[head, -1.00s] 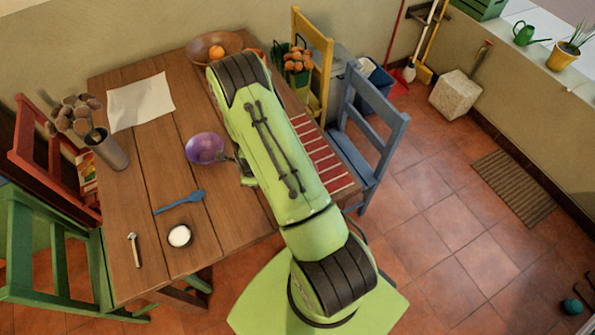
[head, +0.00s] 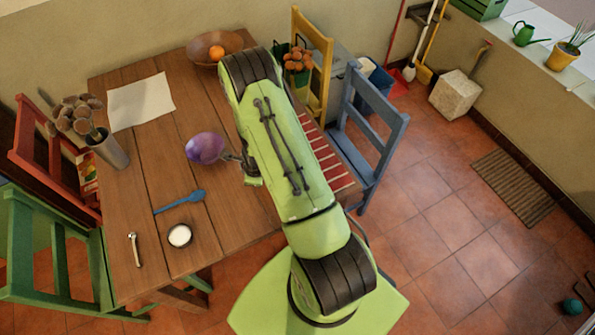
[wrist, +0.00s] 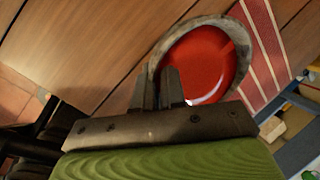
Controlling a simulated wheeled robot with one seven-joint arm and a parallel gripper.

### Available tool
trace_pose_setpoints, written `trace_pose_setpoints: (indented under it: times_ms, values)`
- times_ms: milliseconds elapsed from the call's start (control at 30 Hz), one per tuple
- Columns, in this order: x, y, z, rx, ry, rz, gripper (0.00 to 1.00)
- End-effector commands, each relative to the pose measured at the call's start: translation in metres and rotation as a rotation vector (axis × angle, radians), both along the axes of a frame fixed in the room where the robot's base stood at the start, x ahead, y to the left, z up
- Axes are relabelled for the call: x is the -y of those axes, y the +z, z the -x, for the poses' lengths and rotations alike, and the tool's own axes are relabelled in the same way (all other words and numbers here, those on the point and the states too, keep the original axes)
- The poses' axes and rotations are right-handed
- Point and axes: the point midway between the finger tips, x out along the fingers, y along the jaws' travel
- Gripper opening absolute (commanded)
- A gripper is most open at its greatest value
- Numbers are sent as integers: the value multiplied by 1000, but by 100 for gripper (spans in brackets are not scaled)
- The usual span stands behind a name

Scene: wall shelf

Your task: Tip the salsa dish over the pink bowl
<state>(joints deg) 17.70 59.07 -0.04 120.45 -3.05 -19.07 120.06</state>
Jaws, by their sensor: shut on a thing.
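The salsa dish (wrist: 222,20), with a grey rim and glossy red salsa inside, fills the upper middle of the wrist view. My gripper (wrist: 160,85) is shut on its near left rim. Salsa is inside the dish; I cannot tell its exact tilt. In the head view my arm hides most of the gripper and the dish. A rounded, glossy purple-pink thing (head: 205,148) lies just left of my forearm; it may be the pink bowl, but its shape is unclear. No pink bowl shows in the wrist view.
The wooden table (head: 160,150) bears a blue spoon (head: 180,201), a small dish of white stuff (head: 179,235), paper (head: 140,101), a utensil holder (head: 108,150) and a brown bowl with an orange (head: 217,52). A striped runner (head: 330,165) and blue chair (head: 375,130) are at right.

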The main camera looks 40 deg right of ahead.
Motion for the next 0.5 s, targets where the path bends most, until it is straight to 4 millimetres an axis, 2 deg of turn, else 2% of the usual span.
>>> trace_pose_setpoints:
  times_ms: [500]
  values:
    - [2, 3, 2, 25, -2, -20, 0]
